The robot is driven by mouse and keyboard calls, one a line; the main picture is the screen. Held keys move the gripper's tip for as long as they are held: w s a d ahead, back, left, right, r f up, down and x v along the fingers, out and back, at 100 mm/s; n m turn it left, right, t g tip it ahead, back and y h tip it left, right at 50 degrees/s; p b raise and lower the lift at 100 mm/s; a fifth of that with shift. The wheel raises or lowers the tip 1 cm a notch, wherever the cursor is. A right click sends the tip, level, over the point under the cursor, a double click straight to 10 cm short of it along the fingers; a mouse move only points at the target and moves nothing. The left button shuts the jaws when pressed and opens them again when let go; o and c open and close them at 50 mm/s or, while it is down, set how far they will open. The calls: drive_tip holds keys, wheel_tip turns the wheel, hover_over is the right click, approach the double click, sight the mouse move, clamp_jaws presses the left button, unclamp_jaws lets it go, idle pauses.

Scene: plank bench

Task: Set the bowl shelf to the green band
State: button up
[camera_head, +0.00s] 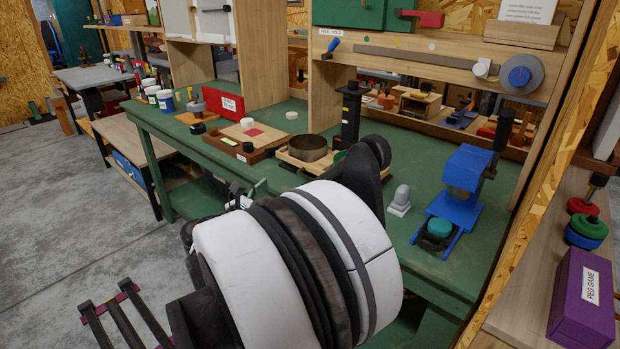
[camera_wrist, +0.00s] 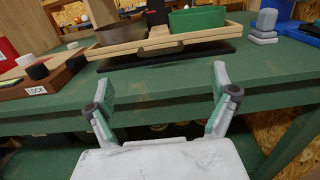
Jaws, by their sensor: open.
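The bowl shelf is a light wooden tray (camera_head: 291,161) low in front of a black upright post (camera_head: 350,116). A brown metal bowl (camera_head: 308,147) sits on it. I cannot make out a green band on the post. My gripper (camera_wrist: 163,88) is open and empty, in front of and below the tray, near the bench's front edge. In the head view my arm hides most of it.
A brown box with a LOCK label (camera_wrist: 38,86) stands left of the tray. A grey knob on a base (camera_head: 400,200) and a blue press (camera_head: 463,185) stand to the right. The green bench top (camera_wrist: 265,62) is clear between tray and front edge.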

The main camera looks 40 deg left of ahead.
sight(307, 177)
drive_tip(key=w, duration=1.1)
drive_tip(key=shift+d+b, duration=0.3)
drive_tip(key=shift+d, duration=0.05)
drive_tip(key=shift+s, duration=0.1)
drive_tip(key=c, duration=1.7)
wheel_tip(307, 177, up, 9)
drive_tip(key=shift+f+p, duration=0.15)
drive_tip(key=shift+p, duration=0.9)
drive_tip(key=o, duration=1.5)
drive_tip(key=shift+o, duration=1)
